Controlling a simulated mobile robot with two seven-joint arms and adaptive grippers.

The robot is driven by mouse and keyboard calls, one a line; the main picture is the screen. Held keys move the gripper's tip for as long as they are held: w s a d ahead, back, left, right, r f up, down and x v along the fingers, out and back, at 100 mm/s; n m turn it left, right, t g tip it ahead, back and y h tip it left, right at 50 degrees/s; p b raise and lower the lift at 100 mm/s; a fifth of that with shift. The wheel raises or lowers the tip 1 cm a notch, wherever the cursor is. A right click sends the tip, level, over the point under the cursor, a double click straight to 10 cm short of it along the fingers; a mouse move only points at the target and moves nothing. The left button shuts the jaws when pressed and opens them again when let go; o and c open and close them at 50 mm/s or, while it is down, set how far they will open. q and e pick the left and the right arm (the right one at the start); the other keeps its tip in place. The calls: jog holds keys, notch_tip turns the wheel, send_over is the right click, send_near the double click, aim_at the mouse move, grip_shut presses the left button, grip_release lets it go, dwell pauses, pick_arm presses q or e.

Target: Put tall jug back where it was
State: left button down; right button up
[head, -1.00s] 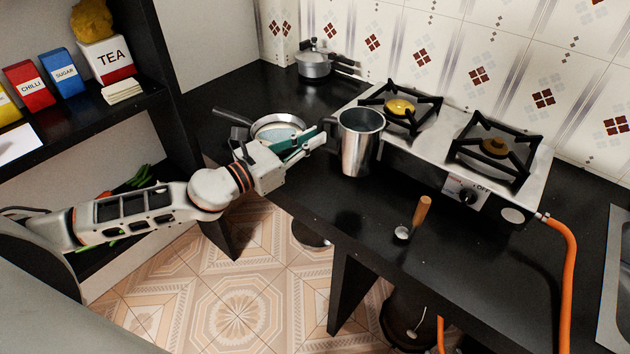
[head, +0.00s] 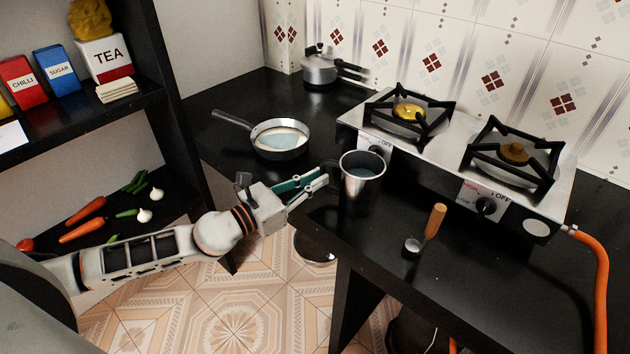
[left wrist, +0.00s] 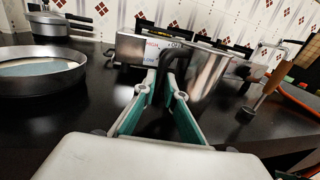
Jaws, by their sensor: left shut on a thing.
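The tall jug (head: 362,186) is a shiny metal cylinder with a dark handle on its left side. It is upright at the front of the black counter, left of the stove's front. My left gripper (head: 326,183) comes in from the left and is shut on the jug's handle. In the left wrist view the jug (left wrist: 207,78) is just right of the fingertips (left wrist: 166,82), with the dark handle between them. I cannot tell whether the jug's base touches the counter. My right gripper is not in view.
A two-burner stove (head: 455,150) stands behind and right of the jug. A frying pan (head: 281,140) is to the left, and a pressure cooker (head: 320,70) is at the back. A wooden-handled ladle (head: 435,222) is on the right. Bare counter (head: 330,115) lies between pan and stove.

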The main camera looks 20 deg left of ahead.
pick_arm(q)
jog(key=c, duration=2.1)
grip_release()
jog(key=shift+f, duration=0.1)
jog(key=shift+c, duration=0.2)
jog(key=shift+o, duration=0.2)
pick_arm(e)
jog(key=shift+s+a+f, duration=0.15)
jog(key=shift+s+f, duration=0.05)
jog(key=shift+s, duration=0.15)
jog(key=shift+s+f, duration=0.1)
